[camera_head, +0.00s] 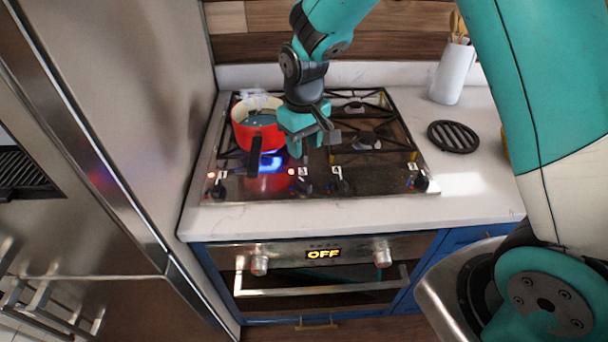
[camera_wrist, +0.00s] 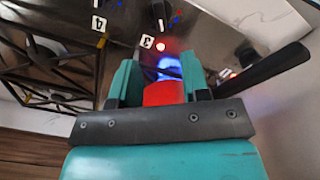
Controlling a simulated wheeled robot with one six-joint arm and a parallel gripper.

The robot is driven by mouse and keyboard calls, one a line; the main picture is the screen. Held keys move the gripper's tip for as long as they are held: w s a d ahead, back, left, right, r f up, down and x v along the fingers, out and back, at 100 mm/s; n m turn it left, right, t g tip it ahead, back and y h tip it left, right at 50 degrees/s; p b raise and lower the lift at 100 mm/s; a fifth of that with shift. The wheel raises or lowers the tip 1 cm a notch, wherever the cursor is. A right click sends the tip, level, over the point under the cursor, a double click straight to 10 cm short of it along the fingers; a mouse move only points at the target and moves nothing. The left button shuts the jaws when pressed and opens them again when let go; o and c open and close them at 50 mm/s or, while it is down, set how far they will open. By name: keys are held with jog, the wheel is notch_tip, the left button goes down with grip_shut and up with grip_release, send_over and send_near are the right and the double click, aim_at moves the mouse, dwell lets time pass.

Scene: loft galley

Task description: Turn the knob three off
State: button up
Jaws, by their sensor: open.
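Knob three (camera_head: 305,187) is a dark knob on the front strip of the cooktop, by a white label and a lit red light. In the wrist view, knob three (camera_wrist: 159,10) is at the top edge, partly cut off, above the label "3". My gripper (camera_head: 314,143) is over the cooktop, behind knob three and apart from it. Its fingers (camera_wrist: 159,72) are spread, with no object clearly held. Red pot and blue flame show between them in the wrist view, apparently beyond the fingers.
A red pot (camera_head: 258,132) with a dark handle (camera_head: 254,158) stands left of my gripper, with a blue flame (camera_head: 270,163) at it. Knob four (camera_head: 340,187) is just right of knob three. A black trivet (camera_head: 453,136) and white utensil holder (camera_head: 451,75) are right.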

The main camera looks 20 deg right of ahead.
aim_at(304, 181)
notch_tip(304, 181, down, 11)
jog(key=shift+f+p, duration=0.2)
jog(key=shift+p, duration=1)
grip_shut()
